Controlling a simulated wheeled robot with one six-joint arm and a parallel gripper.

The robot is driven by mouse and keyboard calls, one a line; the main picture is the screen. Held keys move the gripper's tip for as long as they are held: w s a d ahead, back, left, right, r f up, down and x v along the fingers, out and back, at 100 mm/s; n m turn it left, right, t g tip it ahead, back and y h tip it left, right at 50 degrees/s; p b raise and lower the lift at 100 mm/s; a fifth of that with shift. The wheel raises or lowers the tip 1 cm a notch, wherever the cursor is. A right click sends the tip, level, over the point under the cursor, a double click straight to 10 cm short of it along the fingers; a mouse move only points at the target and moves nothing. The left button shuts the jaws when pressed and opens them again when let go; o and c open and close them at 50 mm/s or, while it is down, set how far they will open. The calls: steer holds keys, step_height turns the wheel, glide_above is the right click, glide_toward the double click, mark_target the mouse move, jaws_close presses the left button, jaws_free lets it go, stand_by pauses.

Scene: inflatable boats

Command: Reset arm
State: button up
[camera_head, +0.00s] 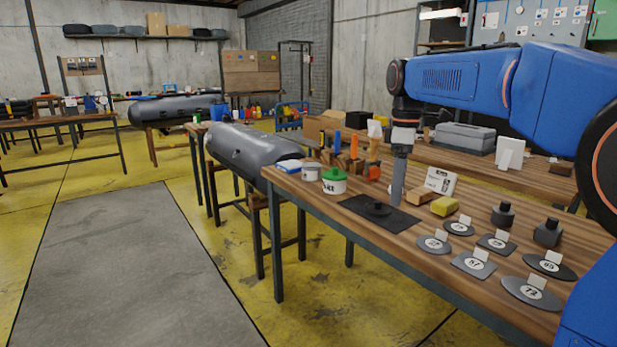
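My blue arm (460,80) reaches in from the right edge. Its wrist hangs straight down over the wooden workbench (320,200). A dark round part (377,209) sits on the black mat, apart from the gripper.
Numbered grey patches (474,263) and two dark valve-like parts (548,232) lie at the right. A yellow sponge (444,206) and a white card (440,182) stand near the gripper. A green-lidded tub (334,181) is at the left. A grey inflatable tube (250,150) lies beyond; floor at left is clear.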

steer(key=s+d+f+m+t, duration=0.1)
steer(key=s+d+f+m, duration=0.15)
steer(key=s, duration=0.55)
steer(key=s+d+f+m+t, duration=0.1)
steer(key=s+d+f+m, duration=0.2)
steer(key=s, duration=0.5)
steer(key=s+d+f+m+t, duration=0.1)
steer(key=s+f+m+t, duration=0.1)
steer(key=s+f+m, duration=0.6)
steer(key=s+f, duration=0.6)
steer(key=s, duration=0.2)
steer(key=shift+s+f+t, duration=0.3)
steer(key=shift+s, duration=0.05)
